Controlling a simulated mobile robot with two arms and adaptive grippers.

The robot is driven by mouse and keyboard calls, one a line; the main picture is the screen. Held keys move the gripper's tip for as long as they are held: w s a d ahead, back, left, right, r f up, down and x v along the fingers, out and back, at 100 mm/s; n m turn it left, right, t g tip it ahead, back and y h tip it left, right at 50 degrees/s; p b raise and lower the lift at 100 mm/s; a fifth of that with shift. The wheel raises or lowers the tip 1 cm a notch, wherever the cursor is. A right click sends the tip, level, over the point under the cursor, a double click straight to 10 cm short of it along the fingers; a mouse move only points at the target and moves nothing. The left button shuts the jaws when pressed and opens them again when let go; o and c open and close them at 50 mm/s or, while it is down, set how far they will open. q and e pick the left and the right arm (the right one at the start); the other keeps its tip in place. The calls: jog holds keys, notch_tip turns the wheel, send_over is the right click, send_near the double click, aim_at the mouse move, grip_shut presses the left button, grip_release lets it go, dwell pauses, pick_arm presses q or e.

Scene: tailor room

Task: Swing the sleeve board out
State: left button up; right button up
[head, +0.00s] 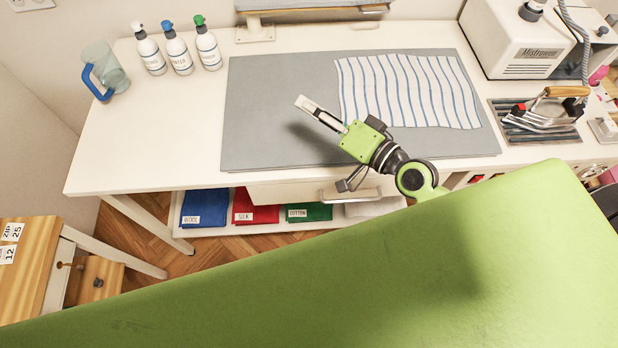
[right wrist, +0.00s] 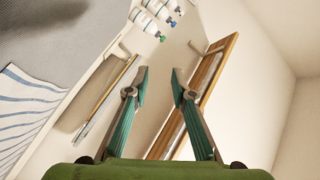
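The sleeve board (head: 310,5) is a grey padded board at the far edge of the white table. It stands raised on a bracket (head: 255,30), and its upper part is cut off by the picture's top. In the right wrist view, what looks like the board (right wrist: 106,100) shows nearly edge-on, left of the fingers. My right gripper (head: 303,103) hangs above the grey mat, in front of the board and apart from it. Its fingers (right wrist: 160,75) are spread with nothing between them. My left gripper is not in view.
The grey mat (head: 265,130) carries a striped cloth (head: 410,90). Several spray bottles (head: 178,52) and a blue-handled jug (head: 105,70) stand at the left. An iron (head: 548,110) and a white steam machine (head: 525,40) are at the right. A wood-framed thing (right wrist: 225,50) is near the wall.

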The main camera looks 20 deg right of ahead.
jog(key=s+a+f+n+g+h, duration=0.1)
jog(key=s+a+f+n+g, duration=0.3)
jog(key=s+f, duration=0.6)
jog(key=shift+n+g+h, duration=0.3)
jog(key=shift+n+g, duration=0.8)
jog(key=shift+g, duration=0.1)
jog(key=shift+s+a+f, duration=0.1)
jog(key=shift+f, duration=0.05)
